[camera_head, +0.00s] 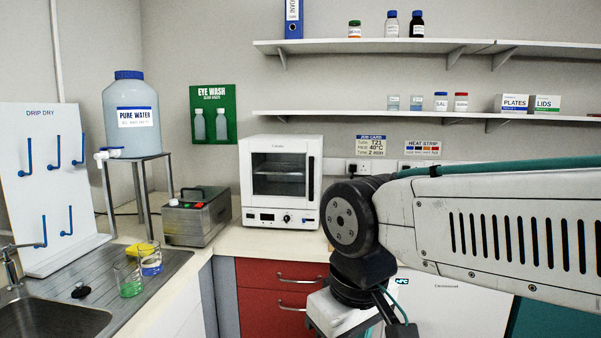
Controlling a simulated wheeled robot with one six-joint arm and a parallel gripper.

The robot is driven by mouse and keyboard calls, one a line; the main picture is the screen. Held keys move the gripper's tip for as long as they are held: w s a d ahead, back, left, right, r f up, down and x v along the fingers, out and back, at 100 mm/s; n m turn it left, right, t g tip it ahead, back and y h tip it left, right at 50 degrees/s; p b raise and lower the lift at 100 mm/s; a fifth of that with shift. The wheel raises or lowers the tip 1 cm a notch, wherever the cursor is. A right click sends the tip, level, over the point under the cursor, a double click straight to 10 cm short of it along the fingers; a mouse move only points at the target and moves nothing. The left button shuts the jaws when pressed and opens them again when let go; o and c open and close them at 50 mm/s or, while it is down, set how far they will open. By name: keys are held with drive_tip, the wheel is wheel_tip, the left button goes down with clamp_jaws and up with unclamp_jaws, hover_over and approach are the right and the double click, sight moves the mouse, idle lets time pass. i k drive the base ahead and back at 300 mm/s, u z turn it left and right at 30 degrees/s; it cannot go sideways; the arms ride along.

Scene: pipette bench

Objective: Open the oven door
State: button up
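The oven (280,218) is a small white box on the back counter, left of my arm. Its door (278,174) has a dark window with a shelf visible inside, and it looks shut. A dark vertical handle (311,178) runs along the door's right side. A display and knob sit on the panel below. My arm reaches in from the right, and its wrist bends down in front of the counter, right of the oven. The fingers of my gripper are below the picture's edge or hidden, so their state does not show.
A metal bath (197,218) stands left of the oven. A sink (45,318), beakers (129,278) and a drip rack (50,185) are at the left. Red drawers (262,300) are below the counter. Shelves (380,115) with bottles hang above. Counter in front of the oven is narrow but clear.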

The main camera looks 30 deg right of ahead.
sight(311, 148)
drive_tip(key=z, duration=0.3)
drive_tip(key=i, duration=0.75)
drive_tip(key=z, duration=1.05)
drive_tip(key=i, duration=0.45)
drive_tip(key=z, duration=0.45)
